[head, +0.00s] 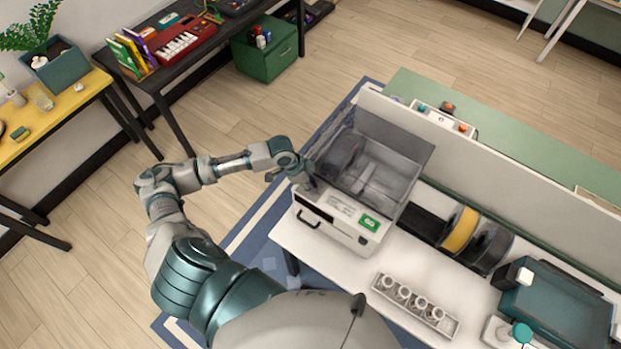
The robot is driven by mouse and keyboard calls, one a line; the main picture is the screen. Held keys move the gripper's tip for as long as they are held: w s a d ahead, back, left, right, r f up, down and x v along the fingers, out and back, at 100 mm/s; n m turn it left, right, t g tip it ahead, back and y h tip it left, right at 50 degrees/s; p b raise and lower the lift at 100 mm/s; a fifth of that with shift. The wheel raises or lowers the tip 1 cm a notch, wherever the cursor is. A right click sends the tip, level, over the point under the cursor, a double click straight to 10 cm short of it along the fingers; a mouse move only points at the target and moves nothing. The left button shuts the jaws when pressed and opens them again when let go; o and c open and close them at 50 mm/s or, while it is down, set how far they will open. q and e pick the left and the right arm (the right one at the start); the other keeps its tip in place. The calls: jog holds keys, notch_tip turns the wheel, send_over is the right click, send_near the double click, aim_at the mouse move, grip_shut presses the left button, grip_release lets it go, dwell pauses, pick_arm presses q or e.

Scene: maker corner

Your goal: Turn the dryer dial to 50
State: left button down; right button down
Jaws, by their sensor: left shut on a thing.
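The dryer (334,229) is a white box with a clear smoky lid (392,150), standing at the left end of the white bench. Its front has a dark handle (308,219), and its sloping panel has a green label (369,223). My left gripper (309,186) is at the left end of that panel, shut on what looks like the dryer dial. The gripper hides the dial, so its setting cannot be read. My right gripper is not in view.
Yellow and dark spools (460,231) stand right of the dryer. A white holder with several cups (415,305) lies on the bench (345,268) in front. A teal bin (555,300) is at the right. A low partition (500,175) runs behind.

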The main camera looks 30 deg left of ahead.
pick_arm(q)
jog(key=shift+w, duration=0.1)
jog(key=c, duration=0.8)
grip_release()
jog(key=v, duration=1.2)
jog(key=shift+a, duration=0.15)
jog(key=shift+f, duration=0.1)
